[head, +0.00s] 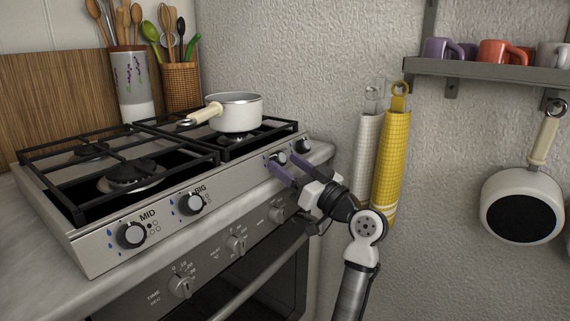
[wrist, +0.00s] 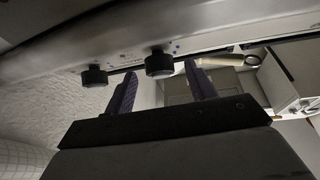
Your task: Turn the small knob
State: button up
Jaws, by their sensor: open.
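My gripper (head: 274,164) reaches the right part of the stove's front panel, with its two purple fingers apart. One dark round knob (head: 281,157) is partly hidden by the fingers. Another knob (head: 302,146) sits further right on the panel. Their labels are hidden or unreadable, so I cannot tell for certain which is the small knob. In the wrist view, one black knob (wrist: 158,63) lies between the lines of my open fingers (wrist: 164,76), just beyond the tips. A second knob (wrist: 94,76) is to the left, outside the fingers. I cannot tell whether the fingers touch the knob.
Knobs marked MID (head: 131,235) and BIG (head: 190,203) are further left. Oven knobs (head: 236,245) sit on the panel below, above the oven handle (head: 262,286). A white saucepan (head: 236,115) stands on the back burner. Yellow (head: 390,155) and white cloths hang on the wall behind.

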jog(key=v, duration=1.2)
jog(key=shift+b, duration=0.4)
jog(key=shift+s+d, duration=0.1)
jog(key=shift+d, duration=0.05)
